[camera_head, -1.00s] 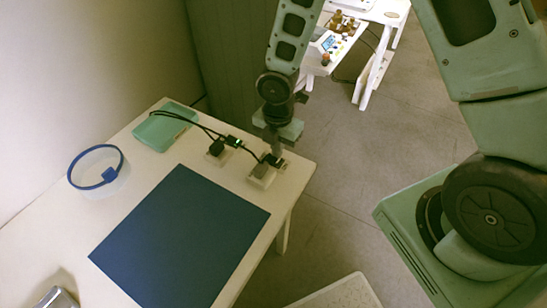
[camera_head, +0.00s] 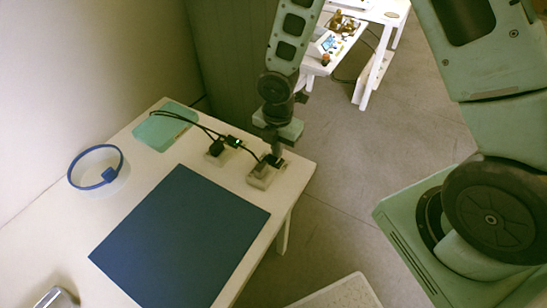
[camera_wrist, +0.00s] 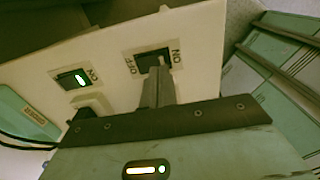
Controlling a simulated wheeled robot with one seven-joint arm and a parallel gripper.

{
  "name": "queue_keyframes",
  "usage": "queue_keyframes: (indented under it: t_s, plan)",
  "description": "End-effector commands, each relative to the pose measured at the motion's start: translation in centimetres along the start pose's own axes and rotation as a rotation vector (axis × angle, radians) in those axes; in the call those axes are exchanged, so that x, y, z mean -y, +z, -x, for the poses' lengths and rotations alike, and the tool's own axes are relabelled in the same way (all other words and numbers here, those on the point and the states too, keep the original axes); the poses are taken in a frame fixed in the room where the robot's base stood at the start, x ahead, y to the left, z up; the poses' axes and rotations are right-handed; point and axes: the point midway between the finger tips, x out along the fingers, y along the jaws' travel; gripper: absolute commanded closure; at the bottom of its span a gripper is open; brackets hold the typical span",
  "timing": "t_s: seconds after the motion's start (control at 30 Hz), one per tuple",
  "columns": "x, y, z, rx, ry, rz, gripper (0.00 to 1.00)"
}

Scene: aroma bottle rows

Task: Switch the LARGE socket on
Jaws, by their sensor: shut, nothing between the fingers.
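The larger-looking white socket box (camera_head: 265,174) stands near the table's right edge, with a black plug and cable at it. In the wrist view its dark rocker switch (camera_wrist: 151,59) sits between OFF and ON labels and shows no green light. My gripper (camera_wrist: 158,72) is shut and empty, its fingertips at that switch and partly covering it. Whether they touch it I cannot tell. In the head view my gripper (camera_head: 276,154) points down at this box. A smaller socket (camera_head: 218,153) stands to its left; its switch (camera_wrist: 74,79) glows green beside an ON label.
A blue mat (camera_head: 180,240) covers the table's (camera_head: 135,168) front middle. A blue ring (camera_head: 70,170) lies at left, and a silver object (camera_head: 57,298) at the bottom left. Another table stands behind.

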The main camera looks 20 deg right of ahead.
Motion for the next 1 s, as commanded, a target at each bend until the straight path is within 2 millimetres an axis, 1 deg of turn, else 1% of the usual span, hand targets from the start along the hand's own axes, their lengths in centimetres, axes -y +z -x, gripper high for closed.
queue_keyframes:
  t_s: [0.33, 1.0]
  plan:
    - [0.0, 0.0, -0.1, 0.000, 0.000, 0.000, 1.00]
    - [0.0, 0.0, -1.1, 0.000, 0.000, 0.000, 1.00]
